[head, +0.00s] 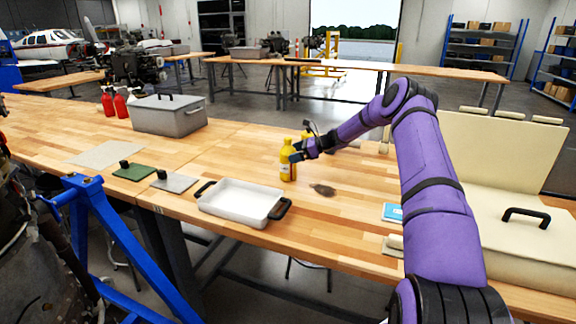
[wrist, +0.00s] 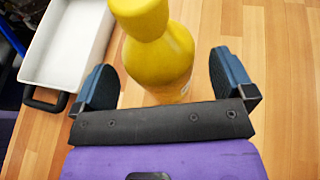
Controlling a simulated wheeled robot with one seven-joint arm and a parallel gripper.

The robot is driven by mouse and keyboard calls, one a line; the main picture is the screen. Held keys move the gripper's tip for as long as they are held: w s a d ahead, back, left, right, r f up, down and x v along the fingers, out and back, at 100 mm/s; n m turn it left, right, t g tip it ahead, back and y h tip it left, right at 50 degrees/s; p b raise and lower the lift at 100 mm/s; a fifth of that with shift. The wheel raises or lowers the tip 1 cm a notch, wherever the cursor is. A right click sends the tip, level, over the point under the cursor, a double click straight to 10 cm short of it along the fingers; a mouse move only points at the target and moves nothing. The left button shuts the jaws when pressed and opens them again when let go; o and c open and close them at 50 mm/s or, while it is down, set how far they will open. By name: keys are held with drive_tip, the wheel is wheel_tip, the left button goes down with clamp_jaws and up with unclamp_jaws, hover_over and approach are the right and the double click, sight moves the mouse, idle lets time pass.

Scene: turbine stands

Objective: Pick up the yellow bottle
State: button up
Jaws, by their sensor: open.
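The yellow bottle (head: 287,160) stands upright on the wooden table, right of the white tray in the head view. In the wrist view the yellow bottle (wrist: 160,52) stands between my two blue-and-black fingers, with gaps on both sides. My gripper (head: 297,153) reaches the bottle from the right. It also shows open in the wrist view (wrist: 168,82). The lower part of the bottle is partly hidden by my gripper in the wrist view. A second yellow object (head: 306,136) shows just behind my gripper, mostly hidden.
A white tray (head: 236,199) with black handles lies to the left. A dark flat item (head: 323,190) lies in front of the bottle. A grey toolbox (head: 170,116) and red bottles (head: 120,105) stand farther back. A cream case (head: 505,222) is at the right.

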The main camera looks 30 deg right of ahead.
sight(289, 138)
drive_tip(key=shift+x, duration=1.55)
drive_tip(key=c, duration=1.3)
wheel_tip(289, 138, up, 10)
drive_tip(key=shift+f, duration=0.1)
